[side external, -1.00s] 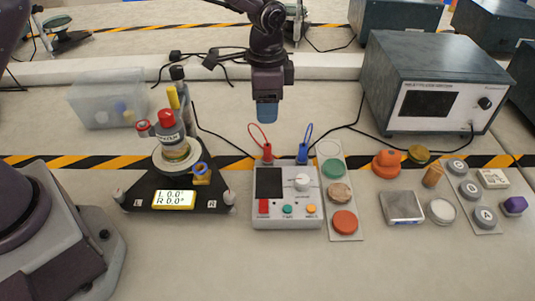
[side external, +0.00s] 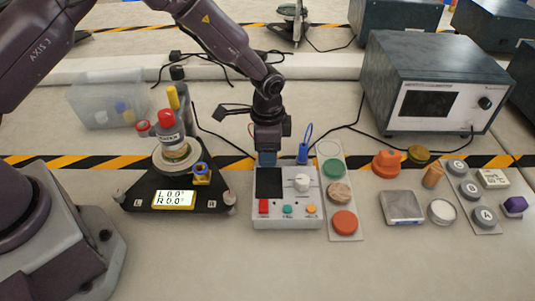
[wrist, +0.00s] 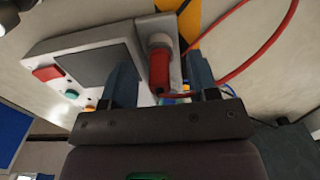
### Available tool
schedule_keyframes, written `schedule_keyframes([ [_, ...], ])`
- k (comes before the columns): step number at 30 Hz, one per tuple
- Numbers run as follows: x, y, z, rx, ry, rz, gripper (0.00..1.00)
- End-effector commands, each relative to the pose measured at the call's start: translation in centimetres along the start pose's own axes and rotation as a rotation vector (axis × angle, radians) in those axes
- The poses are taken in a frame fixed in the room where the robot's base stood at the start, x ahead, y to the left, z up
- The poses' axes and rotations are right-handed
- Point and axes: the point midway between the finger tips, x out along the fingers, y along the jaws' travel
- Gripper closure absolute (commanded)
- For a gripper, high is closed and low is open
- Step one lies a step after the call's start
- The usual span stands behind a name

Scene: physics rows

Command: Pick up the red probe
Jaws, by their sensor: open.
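The red probe (wrist: 159,69) stands in a socket at the edge of the meter box (side external: 287,213), with a red cable (wrist: 240,68) looping from it. In the wrist view it lies between the two fingers of my gripper (wrist: 160,82), with a visible gap to the left finger. My gripper is open. In the side view my gripper (side external: 267,158) is low over the box's back left corner and hides the red probe. The blue probe (side external: 303,153) stands in the back right of the box, just right of my gripper.
A black triangular stand (side external: 137,203) with a red-capped bottle (side external: 168,124) is to the left. A strip with coloured discs (side external: 344,222) lies right of the box. A large grey instrument (side external: 420,90) stands behind right. The front table is clear.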

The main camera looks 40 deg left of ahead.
Motion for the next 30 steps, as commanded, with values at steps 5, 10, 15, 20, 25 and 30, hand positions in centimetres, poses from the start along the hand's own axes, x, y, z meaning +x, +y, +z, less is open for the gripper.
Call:
schedule_keyframes([
  [5,0.7,0.0,0.0,0.0,0.0,0.0,0.46],
  [10,0.6,0.0,0.0,0.001,0.0,0.0,0.53],
  [15,0.6,0.0,0.0,0.001,0.0,0.0,0.92],
  [20,0.6,0.0,0.0,0.001,0.0,-0.001,1.0],
  [25,0.5,0.0,0.0,0.001,0.0,-0.001,1.0],
  [30,-0.5,-0.1,-0.1,0.0,0.003,-0.002,1.0],
])
